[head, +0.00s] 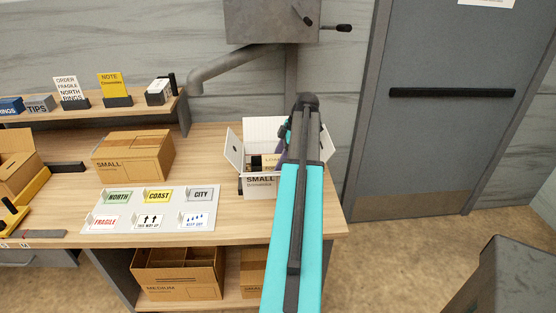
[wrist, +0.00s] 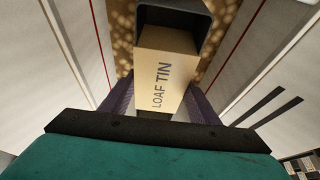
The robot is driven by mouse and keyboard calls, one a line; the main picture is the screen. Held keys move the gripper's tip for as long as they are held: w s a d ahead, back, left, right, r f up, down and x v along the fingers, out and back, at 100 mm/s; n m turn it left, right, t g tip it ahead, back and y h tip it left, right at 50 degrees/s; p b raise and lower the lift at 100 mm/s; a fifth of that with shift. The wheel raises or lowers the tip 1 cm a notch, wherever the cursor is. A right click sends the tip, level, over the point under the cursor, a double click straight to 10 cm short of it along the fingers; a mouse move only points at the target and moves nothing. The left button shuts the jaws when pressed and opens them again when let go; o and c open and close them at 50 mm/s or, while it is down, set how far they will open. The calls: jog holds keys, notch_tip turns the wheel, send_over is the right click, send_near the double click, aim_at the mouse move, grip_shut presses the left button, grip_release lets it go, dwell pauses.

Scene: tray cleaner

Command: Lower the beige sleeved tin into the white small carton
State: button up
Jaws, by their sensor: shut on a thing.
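The beige sleeved tin (wrist: 165,75), marked LOAF TIN, has a dark end showing past its sleeve. My gripper (wrist: 158,100) is shut on it, with a purple finger on either side. The white small carton (head: 262,187) stands open on the bench with its flaps up, and its white walls also show on both sides of the tin in the wrist view (wrist: 262,60). The tin shows partly in the carton's mouth in the head view (head: 271,160). Speckled brown filling (wrist: 122,40) lies beneath it. My arm hides the carton's right side, and whether the tin touches the filling I cannot tell.
A closed brown small carton (head: 130,157) and a label board (head: 150,209) lie to the left on the bench. A grey machine with a pipe (head: 240,65) hangs behind the white carton. Brown cartons (head: 178,273) sit on the shelf below.

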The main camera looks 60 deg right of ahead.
jog(key=shift+f+b, duration=0.7)
jog(key=shift+f, duration=1)
jog(key=shift+f, duration=0.25)
jog(key=o, duration=1.3)
jog(key=shift+r, duration=0.15)
jog(key=b+v, duration=0.2)
jog(key=v, duration=1)
jog(key=shift+d+r+b, duration=0.15)
jog(key=shift+r+b, duration=0.2)
jog(key=shift+s+r, duration=0.2)
jog(key=shift+r, duration=0.2)
